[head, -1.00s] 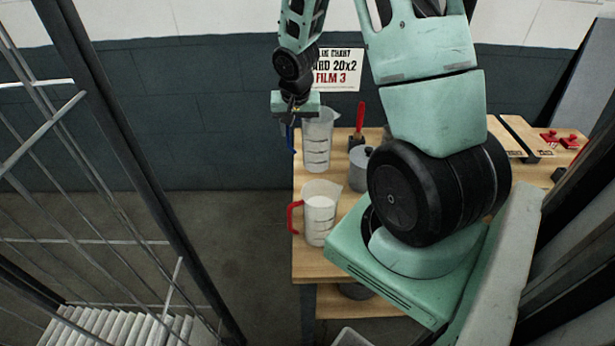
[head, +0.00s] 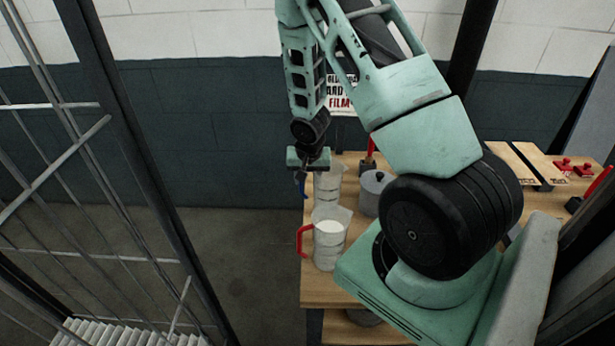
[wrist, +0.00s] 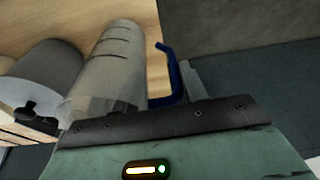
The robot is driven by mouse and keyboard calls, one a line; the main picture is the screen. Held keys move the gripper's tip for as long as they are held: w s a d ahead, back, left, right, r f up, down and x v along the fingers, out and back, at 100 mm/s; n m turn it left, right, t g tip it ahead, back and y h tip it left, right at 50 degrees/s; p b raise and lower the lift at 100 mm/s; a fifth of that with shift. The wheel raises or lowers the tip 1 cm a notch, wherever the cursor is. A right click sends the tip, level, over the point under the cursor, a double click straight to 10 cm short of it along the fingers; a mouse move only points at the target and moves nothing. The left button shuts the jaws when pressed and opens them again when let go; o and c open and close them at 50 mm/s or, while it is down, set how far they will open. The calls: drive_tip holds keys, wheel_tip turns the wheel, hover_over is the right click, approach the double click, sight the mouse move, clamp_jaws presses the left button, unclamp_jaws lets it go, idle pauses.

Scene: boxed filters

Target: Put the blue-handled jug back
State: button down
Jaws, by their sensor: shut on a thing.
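The blue-handled jug (head: 329,186) is clear, with dark marks, and stands upright near the table's left edge in the head view. My gripper (head: 301,176) is at its upper left, shut on its blue handle. In the wrist view the jug (wrist: 108,65) and its blue handle (wrist: 174,78) show beside a grey finger. The jug's base is hidden behind the red-handled jug (head: 328,240) in the head view, so I cannot tell whether it touches the table.
The red-handled jug holds something white and stands just in front. A grey lidded pot (head: 374,190) is close on the right. The wooden table (head: 318,290) ends just left of the jugs. A metal-barred frame (head: 130,170) stands at the left.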

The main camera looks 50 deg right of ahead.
drive_tip(key=shift+f, duration=0.2)
drive_tip(key=c, duration=0.7)
unclamp_jaws()
drive_tip(key=shift+c, duration=0.2)
drive_tip(key=shift+r, duration=0.15)
drive_tip(key=b+v, duration=0.1)
drive_tip(key=v, duration=1)
drive_tip(key=a+r+n, duration=0.4)
drive_tip(key=a, duration=0.7)
drive_tip(key=s+a+r+n+y, duration=0.1)
drive_tip(key=s+a+r+n, duration=0.15)
drive_tip(key=a, duration=0.35)
drive_tip(key=s+a+r+n+y, duration=0.1)
drive_tip(key=s+a+n, duration=0.15)
drive_tip(key=a, duration=0.45)
drive_tip(key=s+a+r+n+g, duration=0.2)
drive_tip(key=s+a+r+n, duration=0.1)
drive_tip(key=s+a+n, duration=0.5)
drive_tip(key=s+a, duration=0.3)
drive_tip(key=s, duration=0.3)
drive_tip(key=shift+a+r, duration=0.2)
drive_tip(key=shift+r, duration=0.1)
